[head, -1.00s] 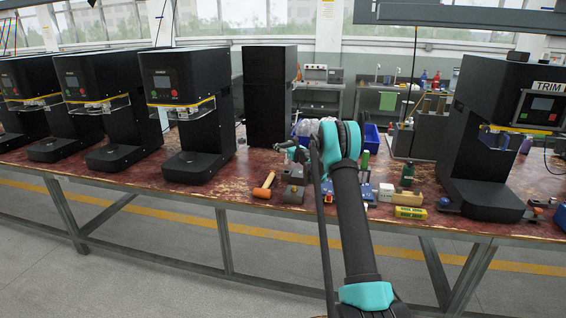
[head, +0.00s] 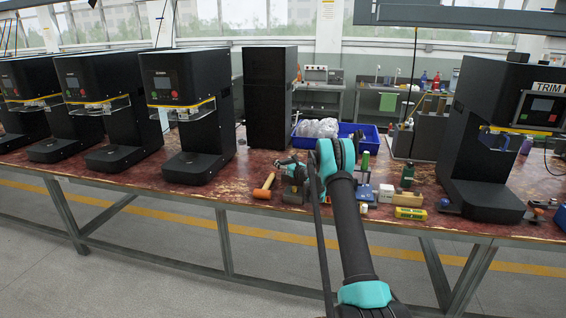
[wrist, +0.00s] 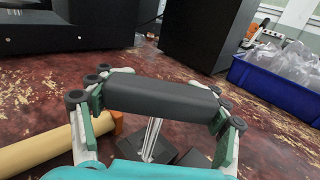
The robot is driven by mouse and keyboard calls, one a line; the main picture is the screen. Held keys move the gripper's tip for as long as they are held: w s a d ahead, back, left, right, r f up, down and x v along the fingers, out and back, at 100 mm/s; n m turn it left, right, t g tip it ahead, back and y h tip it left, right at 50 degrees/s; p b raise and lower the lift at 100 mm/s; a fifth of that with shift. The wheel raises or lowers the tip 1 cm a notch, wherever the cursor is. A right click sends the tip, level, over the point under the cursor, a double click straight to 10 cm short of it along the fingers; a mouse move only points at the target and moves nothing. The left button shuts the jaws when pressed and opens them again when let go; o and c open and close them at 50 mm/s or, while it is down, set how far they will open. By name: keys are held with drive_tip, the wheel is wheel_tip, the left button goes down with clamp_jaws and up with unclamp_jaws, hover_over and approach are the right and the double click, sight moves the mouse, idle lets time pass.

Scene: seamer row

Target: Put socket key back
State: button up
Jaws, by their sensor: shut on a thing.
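The socket key (wrist: 160,98) has a dark grey crossbar handle and a bright metal shaft running down from its middle. My gripper (wrist: 162,112) is shut on this crossbar, one finger at each end, in the wrist view. The shaft points down at a dark block (wrist: 172,155) on the bench. My gripper hides much of the lower shaft, so I cannot tell whether its tip is inside the block. In the head view my gripper (head: 291,168) is just above the dark block (head: 293,195), and the key is hard to make out.
An orange-headed mallet (head: 263,187) lies left of the block. A blue bin (head: 368,133) with clear bags stands behind my arm. Black machines (head: 188,115) stand left; the trim machine (head: 490,140) stands right.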

drive_tip(key=o, duration=1.5)
drive_tip(key=shift+f, duration=0.1)
drive_tip(key=shift+s+d, duration=0.2)
drive_tip(key=shift+s, duration=0.1)
drive_tip(key=v, duration=1.1)
drive_tip(key=s+a+r+n+g, duration=0.2)
drive_tip(key=s+r+n, duration=0.1)
drive_tip(key=s+n, duration=0.4)
drive_tip(key=s+a+r+n+g+h, duration=0.1)
drive_tip(key=s+a+r+n+g, duration=0.25)
drive_tip(key=s, duration=0.65)
drive_tip(key=s+a+r+n+g, duration=0.1)
drive_tip(key=s+a+r+n, duration=0.15)
drive_tip(key=s+n, duration=0.45)
drive_tip(key=s+d+f+n+g+h, duration=0.1)
drive_tip(key=s+d+f+n+h, duration=0.1)
drive_tip(key=s, duration=1)
drive_tip(key=s+d+f+n+g+h, duration=0.2)
drive_tip(key=s+d+n, duration=0.3)
drive_tip(key=s, duration=0.8)
drive_tip(key=s+d+f+n+g+h, duration=0.2)
drive_tip(key=s+n, duration=0.4)
drive_tip(key=s, duration=0.6)
wheel_tip(320, 180, down, 2)
drive_tip(key=shift+s+d+h, duration=0.3)
drive_tip(key=shift+d+h, duration=0.3)
drive_tip(key=shift+d, duration=0.15)
